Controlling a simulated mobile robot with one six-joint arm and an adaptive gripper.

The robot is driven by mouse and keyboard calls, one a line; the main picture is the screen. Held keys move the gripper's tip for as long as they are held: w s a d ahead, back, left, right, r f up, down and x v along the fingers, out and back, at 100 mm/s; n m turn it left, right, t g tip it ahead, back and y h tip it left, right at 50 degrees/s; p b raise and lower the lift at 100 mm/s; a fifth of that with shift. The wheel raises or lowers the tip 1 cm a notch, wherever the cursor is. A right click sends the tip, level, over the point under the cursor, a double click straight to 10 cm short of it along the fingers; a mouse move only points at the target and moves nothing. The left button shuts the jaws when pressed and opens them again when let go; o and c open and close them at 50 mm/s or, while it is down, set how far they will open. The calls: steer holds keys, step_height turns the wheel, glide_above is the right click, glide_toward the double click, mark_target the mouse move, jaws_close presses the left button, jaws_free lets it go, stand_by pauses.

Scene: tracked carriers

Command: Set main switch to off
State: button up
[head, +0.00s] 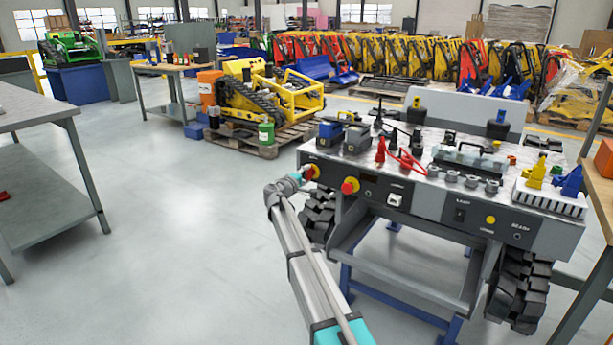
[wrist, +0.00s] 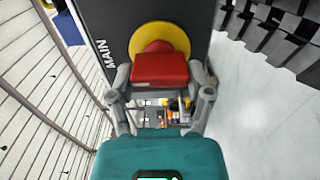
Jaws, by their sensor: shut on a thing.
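The main switch is a red handle (wrist: 160,70) on a round yellow plate (wrist: 181,38), set in a dark panel lettered MAIN beside it. In the head view the main switch (head: 314,171) is at the left end of the carrier's front panel, partly hidden by my gripper. My gripper (head: 302,177) comes to it from the front left. In the wrist view my gripper (wrist: 160,84) has one finger on each side of the red handle and is shut on it. The MAIN lettering runs sideways in this view. I cannot tell the switch position.
The tracked carrier's top (head: 400,165) is crowded with parts and red cables. A grey bench (head: 40,165) stands at left. The floor between is clear.

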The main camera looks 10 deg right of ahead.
stand_by(0.4)
steer(key=o, duration=1.1)
steer(key=shift+o, duration=0.2)
steer(key=shift+s+a, duration=0.1)
steer(key=v, duration=1.1)
steer(key=shift+s+a, duration=0.25)
